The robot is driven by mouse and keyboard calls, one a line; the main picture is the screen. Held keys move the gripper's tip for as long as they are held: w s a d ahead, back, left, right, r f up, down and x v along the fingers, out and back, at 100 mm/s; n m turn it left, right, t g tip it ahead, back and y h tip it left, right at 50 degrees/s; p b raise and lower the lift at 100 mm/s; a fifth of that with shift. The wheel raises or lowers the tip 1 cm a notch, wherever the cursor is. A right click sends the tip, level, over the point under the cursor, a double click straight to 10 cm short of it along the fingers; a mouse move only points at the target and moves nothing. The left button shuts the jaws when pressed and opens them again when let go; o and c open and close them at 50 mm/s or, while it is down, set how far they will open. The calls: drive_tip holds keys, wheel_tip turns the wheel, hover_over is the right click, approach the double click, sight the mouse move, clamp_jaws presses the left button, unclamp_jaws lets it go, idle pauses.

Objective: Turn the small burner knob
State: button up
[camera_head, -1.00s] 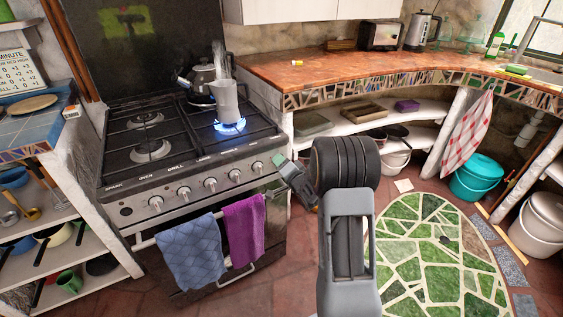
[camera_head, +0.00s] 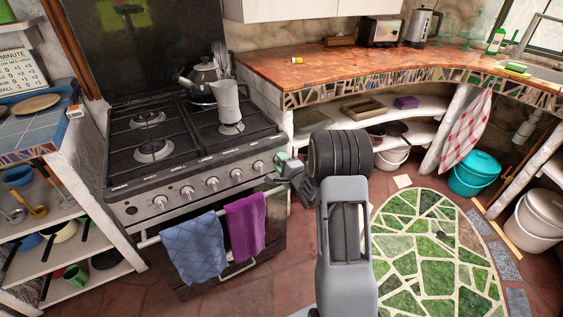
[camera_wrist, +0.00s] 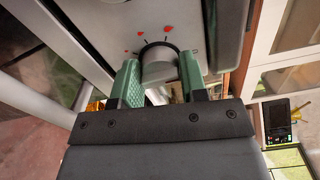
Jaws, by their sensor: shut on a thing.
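The stove (camera_head: 190,175) stands at left in the head view, with a row of several silver knobs on its front panel. My gripper (camera_head: 281,161) is at the right end of that row. In the wrist view the green fingers of my gripper (camera_wrist: 160,78) are on both sides of a round silver knob (camera_wrist: 159,66) and shut on it. Red marks and a dark arc show on the panel around this knob. In the head view the gripper hides this knob.
A dark kettle (camera_head: 203,77) stands on the back right burner. A blue towel (camera_head: 194,252) and a purple towel (camera_head: 246,226) hang on the oven handle just below the knobs. The wooden counter (camera_head: 370,72) runs to the right. Open floor lies in front of the stove.

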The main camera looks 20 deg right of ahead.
drive_tip(key=shift+m, duration=0.3)
drive_tip(key=o, duration=0.9)
drive_tip(key=shift+s, duration=0.15)
drive_tip(key=s+d+p, duration=0.1)
drive_tip(key=s, duration=1.2)
drive_tip(key=shift+s+d, duration=0.25)
drive_tip(key=shift+d, duration=0.05)
